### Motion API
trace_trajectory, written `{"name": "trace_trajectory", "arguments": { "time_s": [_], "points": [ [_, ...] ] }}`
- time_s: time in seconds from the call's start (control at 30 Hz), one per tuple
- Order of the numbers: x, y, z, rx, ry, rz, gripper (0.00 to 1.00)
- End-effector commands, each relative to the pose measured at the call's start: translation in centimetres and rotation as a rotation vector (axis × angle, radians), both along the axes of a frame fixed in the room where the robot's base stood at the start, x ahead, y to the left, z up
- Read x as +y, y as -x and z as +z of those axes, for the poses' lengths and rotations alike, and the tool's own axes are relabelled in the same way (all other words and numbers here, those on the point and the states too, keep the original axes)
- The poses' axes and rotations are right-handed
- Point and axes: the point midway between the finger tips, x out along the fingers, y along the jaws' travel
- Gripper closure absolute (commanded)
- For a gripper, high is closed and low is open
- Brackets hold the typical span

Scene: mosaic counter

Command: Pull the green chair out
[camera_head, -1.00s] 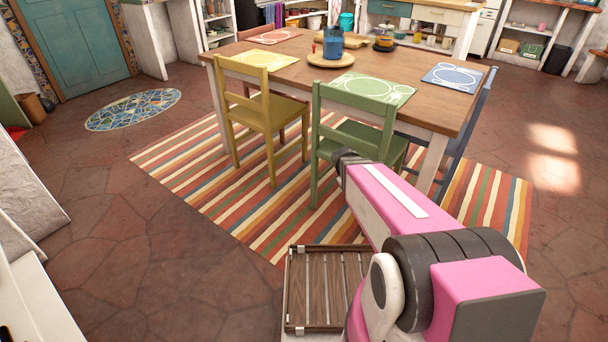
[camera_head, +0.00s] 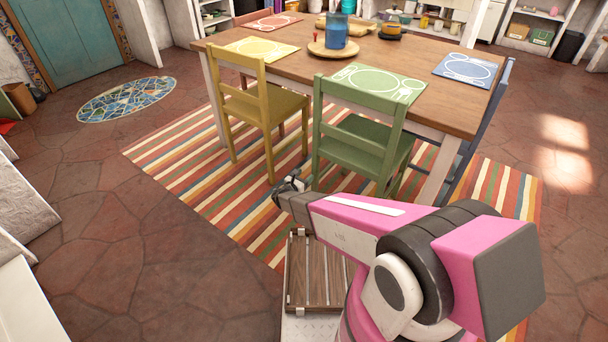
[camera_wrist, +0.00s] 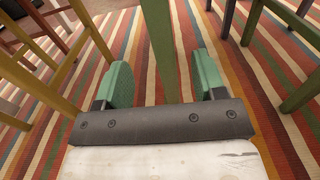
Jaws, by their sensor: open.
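The green chair (camera_head: 357,147) stands at the near side of the wooden table, its back facing me and its seat partly under the tabletop. My gripper (camera_head: 289,184) is low beside the chair's near left leg. In the wrist view my gripper (camera_wrist: 163,79) is open, its two green pads apart. A green chair post (camera_wrist: 161,45) runs between the pads in the picture, with space on both sides. Its lower part is hidden behind the gripper body. My arm covers part of the chair's lower right side in the head view.
The yellow chair (camera_head: 247,104) stands just left of the green one, and its legs show at left in the wrist view. The table (camera_head: 437,105) bears placemats. A striped rug (camera_head: 190,160) lies under the chairs. The floor at left is clear.

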Motion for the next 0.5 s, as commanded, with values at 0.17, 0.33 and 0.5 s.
{"name": "trace_trajectory", "arguments": {
  "time_s": [0.17,0.33,0.5],
  "points": [
    [0.1,0.0,0.0,0.000,0.003,0.003,0.36],
    [0.0,-0.1,0.0,0.000,0.001,0.002,0.36],
    [-0.8,-1.2,0.0,-0.001,0.000,0.000,0.36]
  ]
}}
